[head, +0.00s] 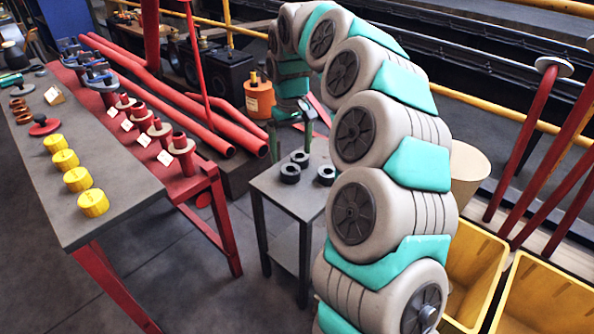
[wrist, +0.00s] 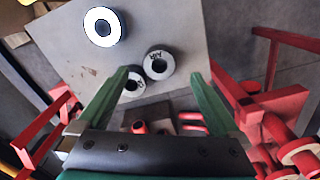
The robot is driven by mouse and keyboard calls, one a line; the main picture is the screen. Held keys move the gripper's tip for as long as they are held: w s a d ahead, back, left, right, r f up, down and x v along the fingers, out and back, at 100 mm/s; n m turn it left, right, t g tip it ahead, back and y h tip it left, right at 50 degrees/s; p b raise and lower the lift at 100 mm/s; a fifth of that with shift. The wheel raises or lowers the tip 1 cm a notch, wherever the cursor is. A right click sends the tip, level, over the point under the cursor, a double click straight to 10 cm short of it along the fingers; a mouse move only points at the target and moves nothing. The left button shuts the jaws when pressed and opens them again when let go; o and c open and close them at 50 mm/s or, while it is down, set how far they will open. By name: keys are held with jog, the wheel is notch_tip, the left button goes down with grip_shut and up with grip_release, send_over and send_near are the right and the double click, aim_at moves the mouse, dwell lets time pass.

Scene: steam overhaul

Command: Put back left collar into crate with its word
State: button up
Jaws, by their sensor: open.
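Three dark ring-shaped collars stand on a small grey table (head: 262,185): one at the back (head: 300,157), one at the front left (head: 290,173), one at the right (head: 326,175). In the wrist view, one collar (wrist: 103,27) is apart with a bright white top. Another collar (wrist: 158,64) and a third (wrist: 134,85), partly behind the left finger, sit close together; both bear dark lettering too small to read surely. My gripper (head: 291,128) is open and empty above the table's back; its green fingers (wrist: 158,80) also show in the wrist view.
Yellow crates (head: 470,262) (head: 545,295) stand at the lower right, partly behind my arm; no words on them are visible. A long bench (head: 135,190) at the left holds yellow caps, red flanged parts and tags. Red pipes lie behind it.

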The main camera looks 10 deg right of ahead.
aim_at(290, 167)
jog(key=f, duration=0.6)
jog(key=shift+w+a+f, duration=0.1)
jog(key=shift+w+f, duration=0.25)
grip_shut()
dwell(0.6)
